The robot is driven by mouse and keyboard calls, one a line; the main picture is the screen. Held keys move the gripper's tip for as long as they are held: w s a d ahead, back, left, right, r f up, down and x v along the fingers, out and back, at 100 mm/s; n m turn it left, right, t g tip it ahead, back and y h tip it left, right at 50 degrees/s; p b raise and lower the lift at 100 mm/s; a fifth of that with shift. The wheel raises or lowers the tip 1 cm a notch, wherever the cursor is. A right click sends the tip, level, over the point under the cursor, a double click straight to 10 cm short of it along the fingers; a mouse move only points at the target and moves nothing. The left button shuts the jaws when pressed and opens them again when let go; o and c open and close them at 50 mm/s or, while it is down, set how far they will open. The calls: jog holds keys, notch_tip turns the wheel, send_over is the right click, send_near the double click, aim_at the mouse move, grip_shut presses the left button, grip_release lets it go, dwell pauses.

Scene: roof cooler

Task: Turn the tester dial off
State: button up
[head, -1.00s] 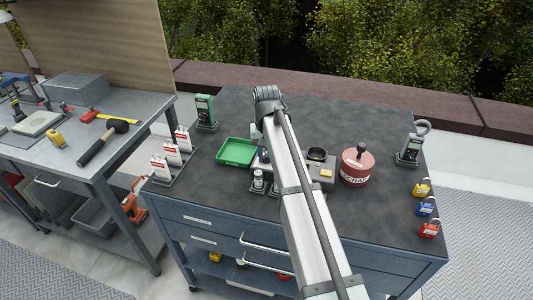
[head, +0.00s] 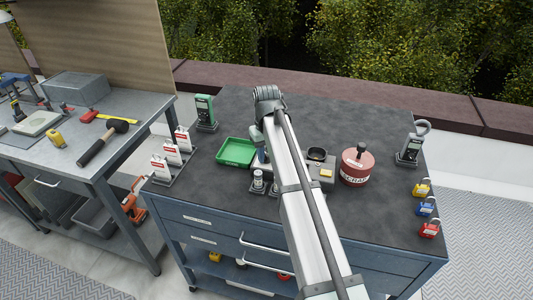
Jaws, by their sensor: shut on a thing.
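A green handheld tester (head: 205,110) stands upright in a dark stand at the back left of the dark bench top. It has a dark face; its dial is too small to read. A grey meter (head: 411,147) with a clamp-like loop stands in another dark holder at the right. I cannot tell which of the two is the task's tester. My arm reaches from the bottom across the bench middle. A small pale part of my arm's far end shows beside the green tray. My gripper's fingers and anything between them are hidden behind the arm.
Near the arm are a green tray (head: 237,152), a small upright cylinder (head: 258,180), a black round dish (head: 317,154) and a red scrap tin (head: 356,168). Several padlocks (head: 427,209) line the right edge. White-tagged pieces (head: 172,154) stand at the left edge. The bench's back right is clear.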

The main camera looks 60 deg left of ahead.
aim_at(266, 154)
jog(key=shift+n, duration=2.2)
jog(key=o, duration=1.1)
jog(key=shift+c, duration=0.2)
jog(key=shift+r, duration=0.1)
notch_tip(266, 154, up, 14)
jog(key=shift+f, duration=0.2)
